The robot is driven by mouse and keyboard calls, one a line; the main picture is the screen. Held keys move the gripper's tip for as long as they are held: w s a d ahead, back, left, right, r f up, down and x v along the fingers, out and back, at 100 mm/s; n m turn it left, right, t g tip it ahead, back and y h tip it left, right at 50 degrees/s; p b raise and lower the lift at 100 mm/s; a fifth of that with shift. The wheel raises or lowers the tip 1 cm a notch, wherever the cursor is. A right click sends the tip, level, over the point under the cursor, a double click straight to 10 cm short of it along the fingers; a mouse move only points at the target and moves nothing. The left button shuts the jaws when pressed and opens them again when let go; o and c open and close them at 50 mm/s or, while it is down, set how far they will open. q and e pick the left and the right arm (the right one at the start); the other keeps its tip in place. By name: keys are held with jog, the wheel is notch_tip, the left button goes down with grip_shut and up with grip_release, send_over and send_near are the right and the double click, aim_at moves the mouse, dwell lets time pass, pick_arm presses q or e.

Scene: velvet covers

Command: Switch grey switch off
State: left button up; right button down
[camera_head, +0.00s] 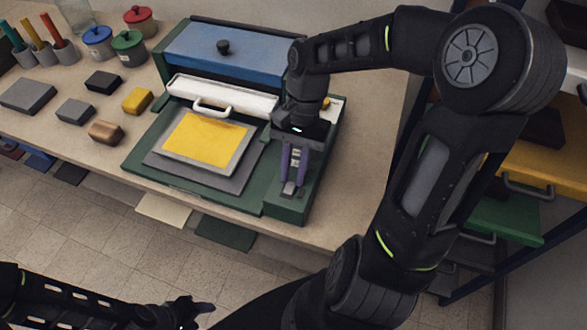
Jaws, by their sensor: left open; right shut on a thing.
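The grey switch (289,188) sits on the right front part of a green machine (225,202) on the table. My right gripper (293,177) points down over it, with its purple fingers closed around the upper part of the switch. The fingers hide some of the switch, so its exact position is hard to read. My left gripper (192,308) is at the bottom of the view, low and in front of the table, open and away from the machine.
A yellow sheet (208,138) in a grey frame lies on the machine's bed, below a white bar with a handle (213,108). The machine has a blue lid (230,55). Small blocks, pots and tool cups stand to the left. Shelves with drawers (500,215) stand right.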

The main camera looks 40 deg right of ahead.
jog(key=shift+s+a+t+h+b, duration=0.2)
jog(key=shift+t+h+b, duration=0.2)
jog(key=shift+h+b, duration=0.35)
jog(key=shift+a+r, duration=0.1)
jog(key=shift+r, duration=0.1)
jog(key=shift+t+h, duration=0.25)
jog(key=shift+t, duration=0.05)
jog(key=c, duration=1.3)
grip_release()
jog(key=shift+r, duration=0.1)
jog(key=r, duration=0.2)
jog(key=d+r, duration=0.1)
jog(key=r, duration=0.2)
jog(key=w+r, duration=0.1)
jog(key=r, duration=0.1)
jog(key=shift+d+r+b, duration=0.2)
jog(key=shift+r+b, duration=0.05)
jog(key=shift+b, duration=0.1)
